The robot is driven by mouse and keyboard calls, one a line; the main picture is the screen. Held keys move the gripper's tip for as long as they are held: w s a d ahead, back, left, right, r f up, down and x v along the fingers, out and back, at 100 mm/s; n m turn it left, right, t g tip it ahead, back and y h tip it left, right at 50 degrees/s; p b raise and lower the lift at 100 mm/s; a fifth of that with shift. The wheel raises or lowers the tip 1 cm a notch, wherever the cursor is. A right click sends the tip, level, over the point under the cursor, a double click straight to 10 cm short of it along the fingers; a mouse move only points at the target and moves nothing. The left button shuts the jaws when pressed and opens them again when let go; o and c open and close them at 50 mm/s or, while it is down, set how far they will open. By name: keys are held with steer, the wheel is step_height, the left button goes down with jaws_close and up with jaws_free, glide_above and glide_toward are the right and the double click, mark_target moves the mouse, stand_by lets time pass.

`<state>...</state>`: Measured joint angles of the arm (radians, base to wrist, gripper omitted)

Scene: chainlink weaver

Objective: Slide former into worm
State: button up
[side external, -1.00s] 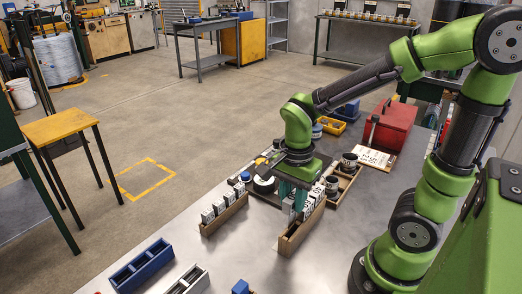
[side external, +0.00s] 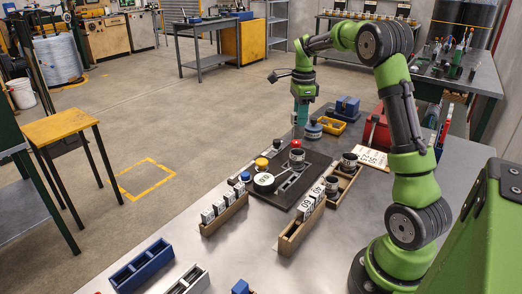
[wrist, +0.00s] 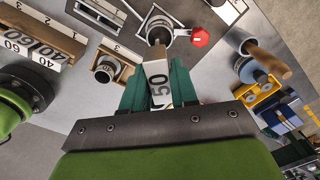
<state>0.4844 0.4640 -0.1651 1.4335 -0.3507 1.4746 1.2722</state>
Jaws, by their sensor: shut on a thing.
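My gripper (side external: 299,112) is shut on a white former (wrist: 158,86) marked 50, with a brown end beyond the fingers. In the side view, the former (side external: 298,131) hangs roughly upright below my gripper. The likely worm, a grey ring-topped cylinder (side external: 296,157), stands on a dark base plate (side external: 315,169). It also shows in the wrist view (wrist: 159,27). The former's brown end (wrist: 157,53) appears just above or at its mouth. I cannot tell whether it has entered.
A red knob (side external: 279,143) stands beside the cylinder. A wooden rack (side external: 290,242) holds formers marked 60 and 40. Another rack (side external: 225,217) and a tray with dark cylinders (side external: 342,187) flank the plate. A blue round item (side external: 313,130) stands behind.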

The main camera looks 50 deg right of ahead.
steer(key=shift+f, duration=5.05)
steer(key=o, duration=1.1)
steer(key=shift+r, duration=0.1)
step_height(320, 180, up, 17)
steer(key=shift+f, duration=0.15)
